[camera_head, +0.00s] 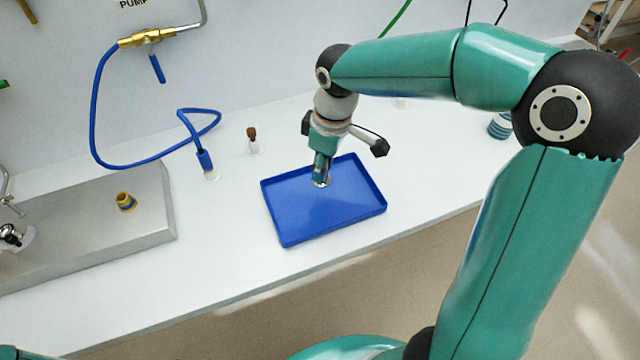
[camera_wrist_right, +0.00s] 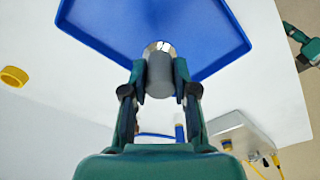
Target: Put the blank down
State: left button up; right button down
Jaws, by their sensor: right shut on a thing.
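My right gripper (camera_head: 321,184) reaches down over the back part of the blue tray (camera_head: 284,236). It is shut on the blank (camera_wrist_right: 159,72), a short grey cylinder with a shiny metal end, seen in the right wrist view between the fingers (camera_wrist_right: 160,84). In the head view only a small pale bit of the blank shows at the fingertips. I cannot tell if it touches the tray floor. The tray also shows in the right wrist view (camera_wrist_right: 215,28) and looks otherwise empty. My left gripper is not seen clearly in either view.
A small brown-topped bottle (camera_head: 253,140) stands behind the tray. A blue hose (camera_head: 92,120) runs along the back left to an upright end (camera_head: 205,161). A steel box (camera_head: 150,222) with a brass fitting (camera_head: 125,202) is at left. The white bench (camera_head: 215,265) is clear around the tray.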

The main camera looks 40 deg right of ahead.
aim_at(323, 185)
notch_tip(323, 185, down, 6)
jog(key=shift+r, duration=0.1)
dwell(0.4)
jog(key=c, duration=1.4)
grip_release()
jog(key=o, duration=0.5)
notch_tip(323, 185, up, 12)
jog(key=s, duration=0.1)
jog(key=shift+s+d, duration=0.15)
jog(key=shift+d, duration=0.25)
